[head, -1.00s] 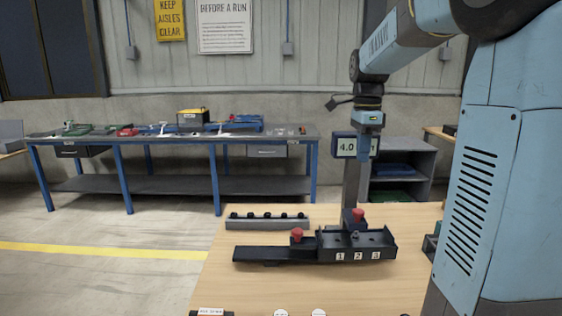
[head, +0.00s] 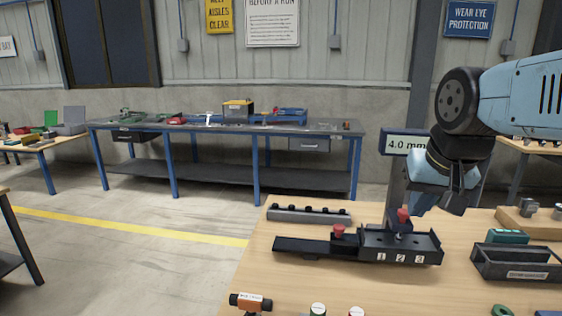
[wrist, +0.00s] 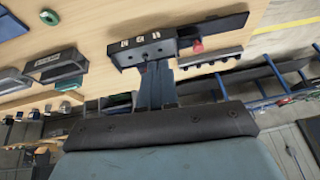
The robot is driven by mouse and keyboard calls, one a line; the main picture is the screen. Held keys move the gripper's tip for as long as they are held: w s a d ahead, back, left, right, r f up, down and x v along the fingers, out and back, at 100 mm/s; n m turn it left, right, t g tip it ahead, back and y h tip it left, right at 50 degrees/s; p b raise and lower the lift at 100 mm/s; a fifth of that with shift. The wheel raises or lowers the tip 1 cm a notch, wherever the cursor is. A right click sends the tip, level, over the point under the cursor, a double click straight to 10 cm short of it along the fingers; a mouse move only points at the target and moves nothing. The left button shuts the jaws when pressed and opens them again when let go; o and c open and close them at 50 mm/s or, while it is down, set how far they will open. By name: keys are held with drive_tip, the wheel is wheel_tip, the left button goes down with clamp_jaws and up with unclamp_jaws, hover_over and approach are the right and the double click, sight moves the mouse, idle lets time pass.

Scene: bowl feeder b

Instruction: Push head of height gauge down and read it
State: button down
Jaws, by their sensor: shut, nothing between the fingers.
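The height gauge has a dark column with a display (head: 405,143) that reads 4.0 mm. A red knob (head: 403,215) shows low at the column, above a black fixture (head: 415,256) numbered 1, 2, 3. A second red knob (head: 338,230) stands to its left, by the black slide (head: 300,247). My gripper (head: 452,207) is shut and empty, right of the column and apart from the knobs in the picture; my arm partly hides the column.
A grey rail with black pegs (head: 308,214) lies behind the slide. A dark open tray (head: 515,264) stands to the right. An orange-and-black tool (head: 250,302) and round parts lie at the table's front. Bare wood (head: 350,284) lies before the fixture.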

drive_tip(key=shift+s+a+f+n+t, duration=0.15)
drive_tip(key=shift+s+f+n, duration=0.25)
drive_tip(key=shift+s+n, duration=0.15)
drive_tip(key=shift+s+a+f+n+t, duration=0.15)
drive_tip(key=shift+s+f+n, duration=0.2)
drive_tip(key=shift+s+n, duration=0.2)
